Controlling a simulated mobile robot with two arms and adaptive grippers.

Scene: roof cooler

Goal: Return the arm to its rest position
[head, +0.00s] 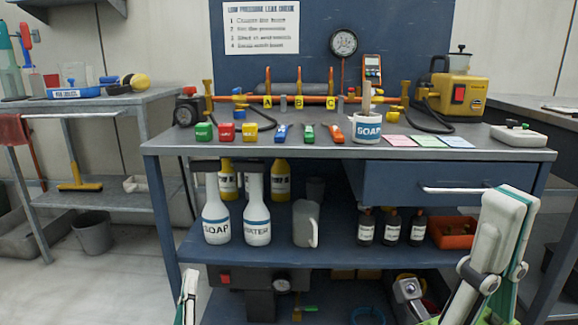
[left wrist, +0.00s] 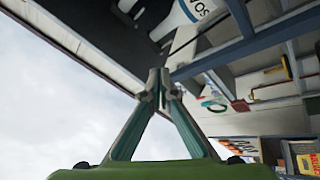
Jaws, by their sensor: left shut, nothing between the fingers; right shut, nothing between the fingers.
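My left gripper (left wrist: 158,80) is shut with nothing between its fingers in the left wrist view. In the head view only its tip (head: 188,290) shows, at the bottom edge in front of the bench. My right gripper (head: 512,205) stands large at the lower right of the head view, pointing up in front of the drawer. It is shut and empty. Most of both arms is out of view.
The bench (head: 350,172) stands ahead, with tools, coloured blocks and a SOAP cup (head: 367,128) on top. SOAP (head: 216,222) and WATER (head: 257,220) bottles stand on its shelf. A drawer handle (head: 465,190) juts out near my right gripper.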

